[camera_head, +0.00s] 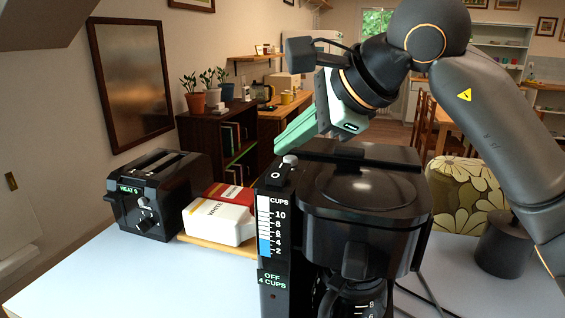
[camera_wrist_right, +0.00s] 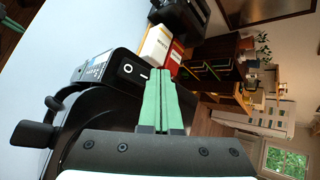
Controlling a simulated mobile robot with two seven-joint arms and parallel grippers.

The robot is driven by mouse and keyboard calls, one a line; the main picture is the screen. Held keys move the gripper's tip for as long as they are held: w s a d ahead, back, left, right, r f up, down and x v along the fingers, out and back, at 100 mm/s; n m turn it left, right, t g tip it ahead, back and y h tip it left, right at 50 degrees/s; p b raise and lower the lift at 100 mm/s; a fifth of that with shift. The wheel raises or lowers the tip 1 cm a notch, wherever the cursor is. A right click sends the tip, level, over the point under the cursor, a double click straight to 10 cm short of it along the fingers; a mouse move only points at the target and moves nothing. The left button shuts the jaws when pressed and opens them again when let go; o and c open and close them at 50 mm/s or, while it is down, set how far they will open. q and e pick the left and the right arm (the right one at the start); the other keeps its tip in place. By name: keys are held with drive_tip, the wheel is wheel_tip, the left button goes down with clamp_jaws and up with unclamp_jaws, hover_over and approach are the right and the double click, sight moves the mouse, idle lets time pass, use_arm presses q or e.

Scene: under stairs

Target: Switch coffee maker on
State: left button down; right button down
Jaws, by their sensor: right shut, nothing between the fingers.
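A black coffee maker (camera_head: 365,200) stands on the pale table, with a cup scale on its front and a small green display reading "OFF 4 CUPS". A switch (camera_head: 278,173) marked "O" sits on its top left, beside a small light knob. In the right wrist view the same switch (camera_wrist_right: 129,73) shows an "O" and a bar. My right gripper (camera_head: 294,132) is shut and empty, its green fingers above and behind the switch. In the wrist view the fingers (camera_wrist_right: 163,92) appear just beside the switch panel; I cannot tell whether they touch it.
A black toaster (camera_head: 150,195) and white and red packs (camera_head: 218,222) on a wooden board stand left of the coffee maker. The table's front left (camera_head: 130,275) is clear. A cable runs at the right. A patterned chair (camera_head: 465,190) stands behind the table.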

sight(287, 171)
drive_tip(key=shift+f, duration=0.1)
idle(0.5)
drive_tip(key=shift+w+f+b, duration=0.1)
drive_tip(key=shift+f+b, duration=0.2)
drive_tip(key=shift+f, duration=0.05)
drive_tip(key=shift+f+b, duration=0.3)
drive_tip(key=shift+f, duration=0.15)
idle(0.5)
drive_tip(key=shift+r, duration=0.15)
drive_tip(key=shift+r+p, duration=0.65)
drive_tip(key=shift+r, duration=0.1)
drive_tip(key=shift+s+a+r+p, duration=0.1)
drive_tip(key=shift+s+r+p, duration=0.05)
drive_tip(key=shift+r+p, duration=0.6)
drive_tip(key=shift+s+r+p, duration=0.2)
drive_tip(key=shift+r+p, duration=0.35)
drive_tip(key=shift+r, duration=0.4)
drive_tip(key=shift+s+a+r+p, duration=0.1)
drive_tip(key=shift+s+r+p, duration=0.05)
drive_tip(key=shift+r+p, duration=0.6)
